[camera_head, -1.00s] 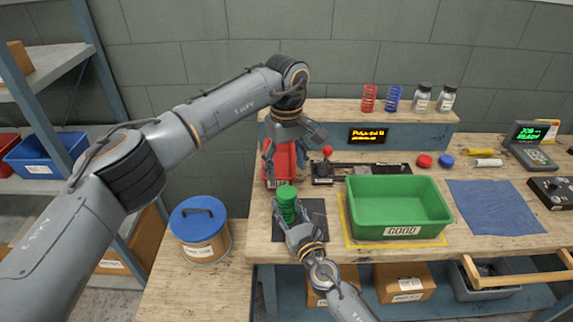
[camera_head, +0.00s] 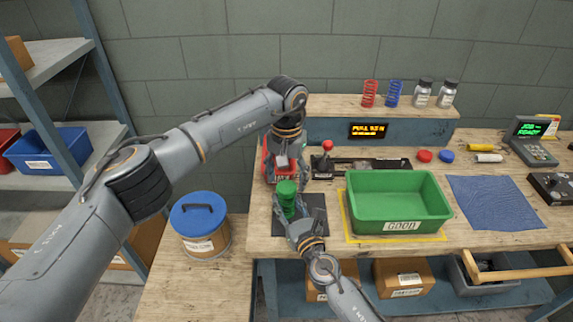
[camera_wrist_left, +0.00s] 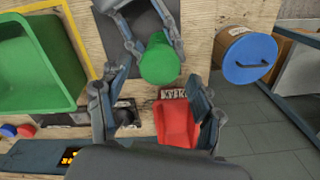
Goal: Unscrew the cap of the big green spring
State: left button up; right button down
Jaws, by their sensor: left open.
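The big green spring (camera_head: 288,209) stands upright on a dark mat (camera_head: 315,228) with its round green cap (camera_head: 286,187) on top. In the left wrist view the cap (camera_wrist_left: 160,60) is seen from above, beyond my left fingertips. My left gripper (camera_head: 286,172) is open, fingers pointing down, just above and behind the cap. In the left wrist view its fingers (camera_wrist_left: 155,100) are spread wide with nothing between them touching. My right gripper (camera_head: 292,217) comes from the front, its fingers closed around the spring's body below the cap. The spring's coils are mostly hidden.
A red bin (camera_head: 270,172) stands right behind the left gripper. A green GOOD bin (camera_head: 400,228) is close on the right. A red-knobbed lever (camera_head: 327,147) stands behind. A blue cloth (camera_head: 495,203) lies further right. A blue-lidded drum (camera_head: 198,212) stands at left.

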aim_at(287, 203)
pick_arm(q)
jog(key=shift+f, duration=1.3)
